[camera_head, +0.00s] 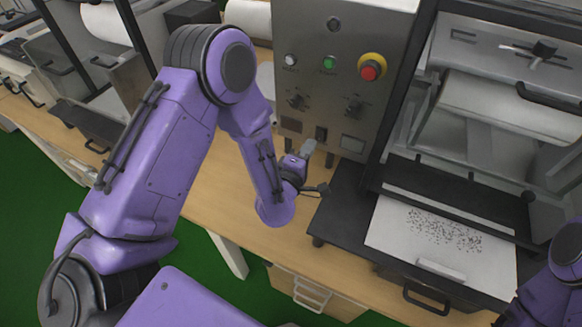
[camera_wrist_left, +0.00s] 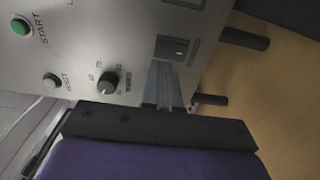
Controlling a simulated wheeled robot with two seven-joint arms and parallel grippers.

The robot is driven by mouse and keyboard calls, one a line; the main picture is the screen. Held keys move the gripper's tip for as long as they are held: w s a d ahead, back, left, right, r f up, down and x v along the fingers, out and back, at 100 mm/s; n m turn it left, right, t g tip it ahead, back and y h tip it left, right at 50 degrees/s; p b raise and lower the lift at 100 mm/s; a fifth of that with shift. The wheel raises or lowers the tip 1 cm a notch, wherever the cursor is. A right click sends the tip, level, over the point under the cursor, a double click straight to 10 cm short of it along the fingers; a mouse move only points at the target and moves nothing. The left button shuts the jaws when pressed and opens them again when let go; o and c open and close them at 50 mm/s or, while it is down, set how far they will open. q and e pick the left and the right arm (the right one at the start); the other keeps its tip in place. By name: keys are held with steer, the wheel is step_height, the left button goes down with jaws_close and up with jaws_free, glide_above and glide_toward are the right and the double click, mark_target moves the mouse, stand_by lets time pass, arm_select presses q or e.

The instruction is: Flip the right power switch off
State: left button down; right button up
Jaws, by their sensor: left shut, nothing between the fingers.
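The power switch (camera_head: 321,133) is a small dark rocker low on the grey control panel. In the left wrist view the switch (camera_wrist_left: 174,48) sits in a dark frame beside small lettering. Its on or off position is too small to tell. My left gripper (camera_head: 309,146) is shut and empty, just below and left of the switch in the head view. In the left wrist view its closed fingertips (camera_wrist_left: 161,68) point at the panel close to the switch; I cannot tell whether they touch it. My right gripper is out of view.
The panel carries a white button (camera_head: 291,60), a green button (camera_head: 329,63), a red emergency stop (camera_head: 370,68) and two black knobs, one left (camera_head: 296,100) and one right (camera_head: 354,106). A machine with a speckled white tray (camera_head: 388,229) stands right. The wooden bench (camera_head: 262,238) is below.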

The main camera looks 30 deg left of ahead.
arm_select(q)
steer(key=s+r+b, duration=0.1)
steer(key=s, duration=0.8)
steer(key=shift+d+b, duration=0.35)
steer(key=shift+b, duration=0.05)
steer(key=shift+s, duration=0.1)
